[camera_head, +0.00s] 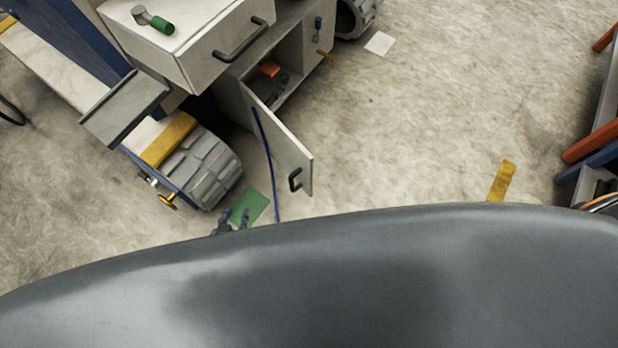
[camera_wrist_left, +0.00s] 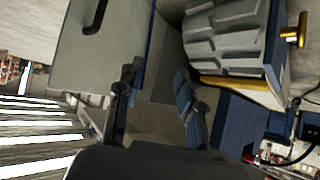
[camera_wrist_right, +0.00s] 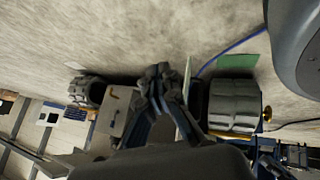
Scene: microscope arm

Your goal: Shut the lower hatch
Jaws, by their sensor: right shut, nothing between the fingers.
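The lower hatch (camera_head: 285,145) is a pale panel with a black handle (camera_head: 295,180). It stands swung wide open from the grey cabinet (camera_head: 236,105). In the left wrist view, the hatch (camera_wrist_left: 95,60) fills the upper left. My left gripper (camera_head: 235,221) shows only its fingertips above my dark body, left of the hatch's free end. In its wrist view, the left gripper (camera_wrist_left: 156,78) is open, with the hatch edge close to one finger; contact is unclear. My right gripper (camera_wrist_right: 158,72) is shut and empty; the head view does not show it.
A grey treaded wheel (camera_head: 205,168) stands left of the hatch. A green sheet (camera_head: 253,205) and a blue cable (camera_head: 270,165) are nearby.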

